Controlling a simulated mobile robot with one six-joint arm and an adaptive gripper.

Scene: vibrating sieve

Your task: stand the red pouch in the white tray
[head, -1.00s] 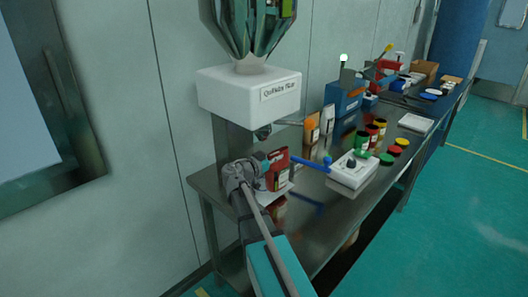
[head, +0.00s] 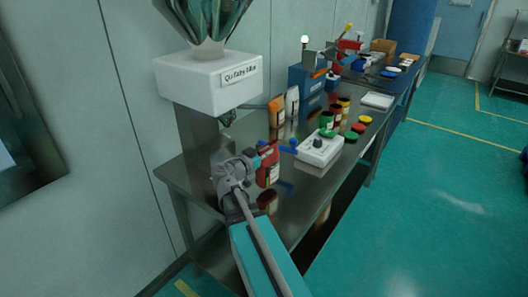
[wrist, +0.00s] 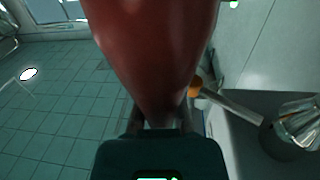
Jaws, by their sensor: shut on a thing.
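The red pouch (head: 268,166) is upright in my gripper (head: 258,163), over the near part of the steel table. The wrist view shows the pouch (wrist: 155,50) large and close, its narrow end between the fingers (wrist: 158,122). My gripper is shut on it. The head view does not clearly show whether the pouch bottom clears the table. The white tray (head: 377,101) lies flat further along the table, far to the right of the pouch, and looks empty.
Orange (head: 276,112) and white (head: 292,101) pouches stand behind.

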